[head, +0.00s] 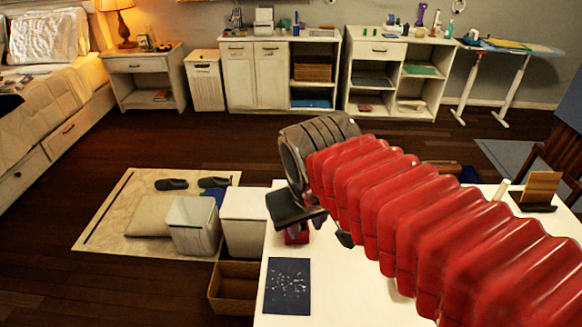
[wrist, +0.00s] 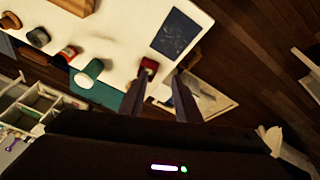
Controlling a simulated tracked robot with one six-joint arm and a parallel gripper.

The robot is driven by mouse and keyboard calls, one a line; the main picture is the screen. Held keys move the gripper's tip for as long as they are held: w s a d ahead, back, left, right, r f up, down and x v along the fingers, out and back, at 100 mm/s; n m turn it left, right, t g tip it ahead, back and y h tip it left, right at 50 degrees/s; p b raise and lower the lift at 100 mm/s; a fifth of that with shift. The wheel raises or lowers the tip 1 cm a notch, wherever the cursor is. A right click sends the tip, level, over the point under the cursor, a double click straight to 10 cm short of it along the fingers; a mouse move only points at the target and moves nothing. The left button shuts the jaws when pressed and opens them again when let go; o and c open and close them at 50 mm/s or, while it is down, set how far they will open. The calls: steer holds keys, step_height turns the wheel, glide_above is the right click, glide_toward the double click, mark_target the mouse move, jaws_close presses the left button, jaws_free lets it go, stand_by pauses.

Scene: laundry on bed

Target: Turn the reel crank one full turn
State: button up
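My gripper (head: 318,226) is over the near white table, its red-sleeved arm reaching in from the right. In the wrist view its two dark fingers (wrist: 160,80) are apart with nothing held between them. A small red object (head: 297,236) sits on the tabletop just below the gripper in the head view. It also shows in the wrist view (wrist: 148,66), just beyond the left fingertip. It may be the reel, but I cannot make out a crank on it. My arm hides much of the table in the head view.
A dark blue speckled sheet (head: 287,285) lies on the white table (head: 340,295). A white-and-green cylinder (wrist: 88,72) and several small items stand along the table in the wrist view. A wooden card holder (head: 538,190) is at right. A wicker basket (head: 234,295) stands beside the table.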

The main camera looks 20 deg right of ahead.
steer(key=shift+t+y, duration=0.6)
steer(key=shift+t, duration=0.2)
steer(key=shift+s+a+f, duration=0.2)
steer(key=shift+s+a, duration=0.1)
steer(key=shift+s, duration=0.4)
steer(key=shift+s+a+f, duration=0.2)
steer(key=shift+s+a, duration=0.1)
steer(key=shift+s, duration=0.35)
steer(key=shift+s+a+f, duration=0.2)
steer(key=shift+s+a, duration=0.1)
steer(key=shift+s, duration=0.4)
steer(key=shift+s, duration=0.15)
